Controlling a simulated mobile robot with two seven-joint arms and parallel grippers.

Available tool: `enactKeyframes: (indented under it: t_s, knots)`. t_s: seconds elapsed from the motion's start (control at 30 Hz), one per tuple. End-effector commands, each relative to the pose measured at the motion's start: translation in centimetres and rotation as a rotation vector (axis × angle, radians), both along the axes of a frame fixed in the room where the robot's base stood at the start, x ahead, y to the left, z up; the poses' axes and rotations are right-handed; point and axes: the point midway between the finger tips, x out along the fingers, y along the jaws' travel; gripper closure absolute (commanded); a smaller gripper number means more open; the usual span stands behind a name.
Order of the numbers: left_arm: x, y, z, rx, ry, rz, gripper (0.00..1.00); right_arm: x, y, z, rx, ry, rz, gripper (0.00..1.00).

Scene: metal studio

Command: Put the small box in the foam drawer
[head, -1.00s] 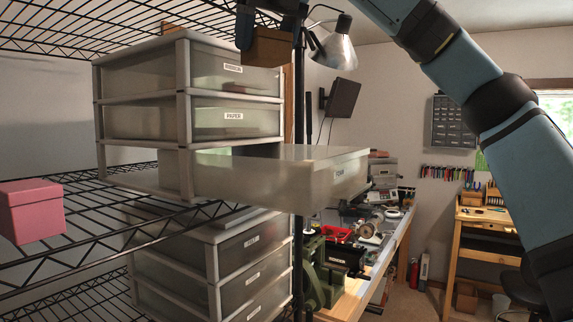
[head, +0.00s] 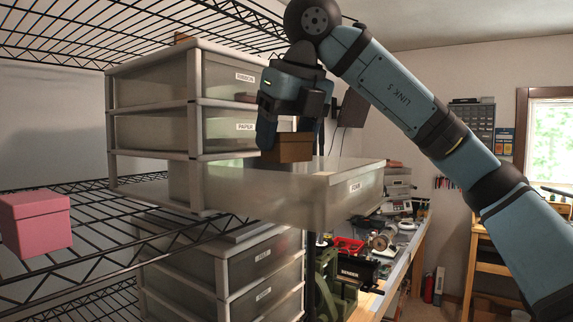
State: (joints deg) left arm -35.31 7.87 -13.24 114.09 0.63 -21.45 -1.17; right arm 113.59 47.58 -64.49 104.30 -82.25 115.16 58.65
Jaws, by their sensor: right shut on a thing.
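The foam drawer (head: 335,198) is the lowest drawer of the upper plastic unit. It is pulled out toward the right, with a label on its front. The small brown box (head: 294,149) is between the fingers of my right gripper (head: 290,140), which is shut on it. The gripper points down and holds the box at the open top of the drawer, near its inner part. The box's underside is close to the rim level, and I cannot tell whether it touches anything. My left gripper is not in view.
A pink box (head: 36,224) sits on the wire shelf (head: 100,235) at the left. The ribbon drawer (head: 225,82) and paper drawer (head: 215,130) above are closed. A second drawer unit (head: 255,270) stands below. A workbench (head: 395,275) is behind at the right.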

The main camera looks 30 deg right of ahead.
Motion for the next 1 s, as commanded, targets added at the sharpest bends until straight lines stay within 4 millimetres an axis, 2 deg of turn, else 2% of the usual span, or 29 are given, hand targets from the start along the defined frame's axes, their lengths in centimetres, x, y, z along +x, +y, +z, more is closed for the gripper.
enactKeyframes:
  t_s: [0.17, 0.4, 0.67, 1.0]
  knots:
    - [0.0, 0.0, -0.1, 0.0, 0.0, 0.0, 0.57, 0.0, 0.0, -1.0, 0.0, 0.0, -0.001, 0.58]
    - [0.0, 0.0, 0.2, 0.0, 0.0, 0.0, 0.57, 0.0, -0.1, -4.0, -0.001, 0.0, -0.001, 0.58]
    - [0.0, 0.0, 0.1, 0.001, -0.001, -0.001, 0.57, 0.0, 0.0, -4.1, 0.001, -0.001, -0.002, 0.58]
    - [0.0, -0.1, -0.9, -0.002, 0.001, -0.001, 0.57, 0.0, 0.0, -5.3, 0.001, 0.0, -0.002, 0.58]
